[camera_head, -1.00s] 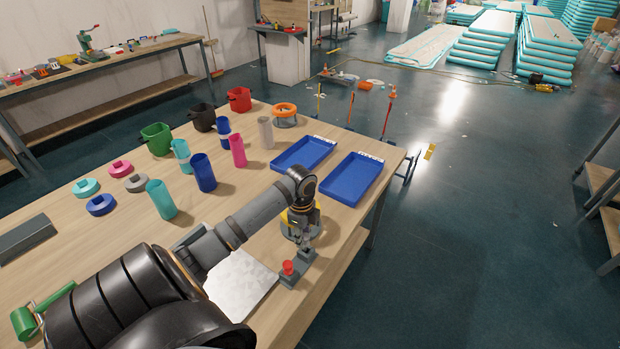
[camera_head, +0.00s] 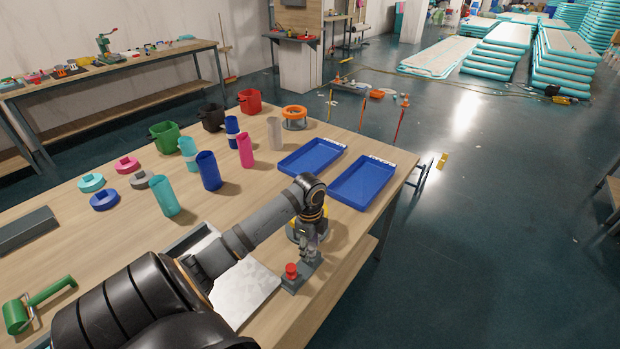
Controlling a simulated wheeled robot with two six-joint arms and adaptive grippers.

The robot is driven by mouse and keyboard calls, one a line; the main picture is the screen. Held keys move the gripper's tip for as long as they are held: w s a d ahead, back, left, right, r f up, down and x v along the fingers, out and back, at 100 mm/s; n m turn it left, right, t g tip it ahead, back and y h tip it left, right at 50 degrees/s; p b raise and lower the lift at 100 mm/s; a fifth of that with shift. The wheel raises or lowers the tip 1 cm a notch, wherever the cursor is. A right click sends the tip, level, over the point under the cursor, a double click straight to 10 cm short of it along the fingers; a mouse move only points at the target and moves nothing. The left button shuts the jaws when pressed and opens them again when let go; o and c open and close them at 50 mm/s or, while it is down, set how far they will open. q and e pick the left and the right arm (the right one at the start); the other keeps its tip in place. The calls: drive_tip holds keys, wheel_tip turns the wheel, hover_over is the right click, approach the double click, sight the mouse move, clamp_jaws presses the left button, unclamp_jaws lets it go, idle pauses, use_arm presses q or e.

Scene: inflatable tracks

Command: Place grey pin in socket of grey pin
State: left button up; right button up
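The grey pin (camera_head: 275,133) appears to be the upright light-grey cylinder at the back of the wooden table, left of the blue trays. The grey socket (camera_head: 138,180) appears to be the low grey ring among the coloured rings at the left of the table. My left gripper (camera_head: 309,250) points down near the table's right edge, above and behind a grey box with a red button. It is well to the front and right of the pin and far right of the socket. Its fingers are small and partly hidden, and nothing is clearly held. My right gripper is out of view.
Teal, blue and pink cylinders (camera_head: 246,150) stand between socket and pin. Green, black and red buckets (camera_head: 250,101) stand behind. Two blue trays (camera_head: 363,180) lie at the right. The red-button box (camera_head: 294,277) is under my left gripper. The table's middle is fairly clear.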

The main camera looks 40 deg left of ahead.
sight(310, 244)
use_arm(q)
drive_tip(key=shift+r, duration=0.5)
wheel_tip(310, 244, up, 8)
drive_tip(key=shift+a+f+b, duration=0.15)
drive_tip(key=shift+b, duration=0.4)
wheel_tip(310, 244, up, 4)
drive_tip(key=shift+f+p, duration=0.2)
drive_tip(key=shift+p, duration=0.8)
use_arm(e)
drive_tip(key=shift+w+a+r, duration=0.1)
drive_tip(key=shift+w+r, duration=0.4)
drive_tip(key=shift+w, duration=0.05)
